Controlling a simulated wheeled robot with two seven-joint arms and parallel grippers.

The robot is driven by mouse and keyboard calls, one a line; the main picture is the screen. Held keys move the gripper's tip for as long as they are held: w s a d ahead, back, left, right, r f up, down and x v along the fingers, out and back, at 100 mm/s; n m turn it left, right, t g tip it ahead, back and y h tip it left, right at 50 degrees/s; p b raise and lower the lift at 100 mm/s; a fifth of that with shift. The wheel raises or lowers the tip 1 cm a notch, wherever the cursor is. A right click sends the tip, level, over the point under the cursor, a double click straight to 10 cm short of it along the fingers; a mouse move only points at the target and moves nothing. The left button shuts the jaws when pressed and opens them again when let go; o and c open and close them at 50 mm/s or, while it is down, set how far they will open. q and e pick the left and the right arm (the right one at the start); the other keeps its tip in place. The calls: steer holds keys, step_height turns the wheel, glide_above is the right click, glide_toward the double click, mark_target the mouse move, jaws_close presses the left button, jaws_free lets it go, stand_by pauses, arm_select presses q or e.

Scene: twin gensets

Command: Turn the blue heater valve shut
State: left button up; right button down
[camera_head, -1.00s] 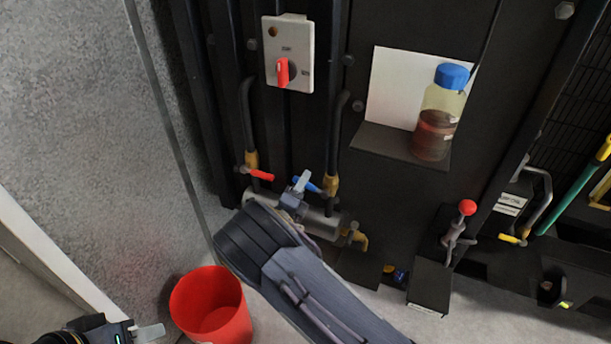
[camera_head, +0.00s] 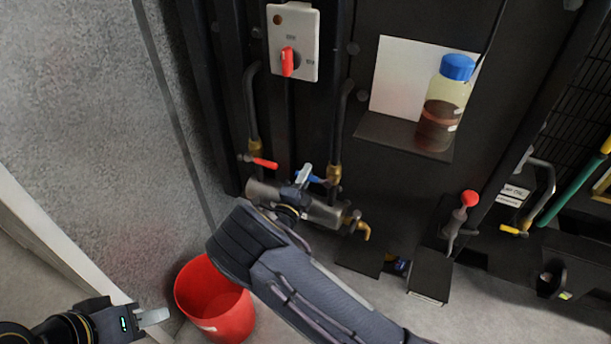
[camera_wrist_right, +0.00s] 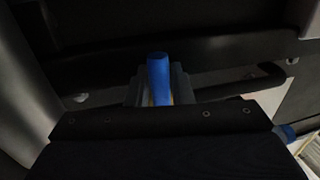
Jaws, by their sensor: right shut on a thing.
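The blue heater valve handle (camera_head: 316,179) is on the pipework above a grey horizontal cylinder, beside the right-hand brass fitting. My right gripper (camera_head: 304,175) comes from above the cylinder and is shut on this handle; its fingers hide the handle's middle. In the right wrist view the blue handle (camera_wrist_right: 158,72) stands between the fingers (camera_wrist_right: 160,88), which are in shadow. A similar valve with a red handle (camera_head: 263,162) is to the left, apart from the gripper. My left gripper (camera_head: 153,317) is at the lower left, away from the valves; its finger gap cannot be made out.
A switch box with a red knob (camera_head: 288,62) is above the valves. A blue-capped bottle (camera_head: 440,108) sits on a shelf to the right. A red-knobbed lever (camera_head: 468,199) is further right.

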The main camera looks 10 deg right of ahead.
steer(key=c, duration=1.3)
jaws_free()
steer(key=shift+f, duration=0.1)
steer(key=shift+s, duration=0.1)
steer(key=b+v, duration=0.1)
steer(key=v, duration=0.6)
steer(key=shift+s+a+f, duration=0.15)
steer(key=shift+s+a, duration=0.05)
steer(key=shift+s, duration=0.1)
